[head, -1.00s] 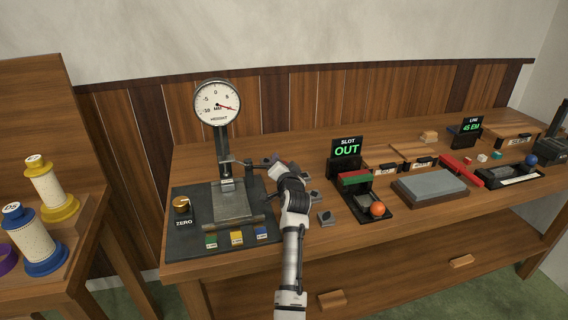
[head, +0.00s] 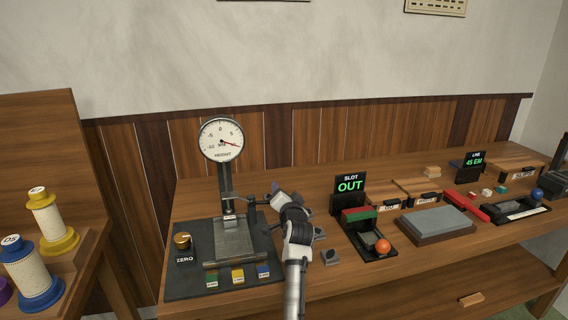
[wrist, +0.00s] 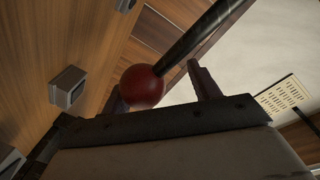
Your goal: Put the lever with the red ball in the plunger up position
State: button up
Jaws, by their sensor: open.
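The dial gauge (head: 222,140) stands on a post over a metal block (head: 233,243) on a dark base at the left of the bench. A thin lever arm (head: 245,199) reaches from the post toward my gripper (head: 277,196). In the wrist view the lever's red ball (wrist: 142,88) sits at the end of a dark rod (wrist: 205,38) slanting to the upper right. The ball is hidden or too small in the head view.
A zero knob (head: 182,241) is on the base's left, and coloured blocks (head: 237,274) line its front. Small grey blocks (head: 330,257) lie right of my arm. The slot device with an orange ball (head: 383,246) stands further right. Spools (head: 50,221) are at the left.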

notch_tip(320, 180, up, 17)
jog(key=b, duration=0.3)
jog(key=shift+r, duration=0.2)
jog(key=shift+a, duration=0.1)
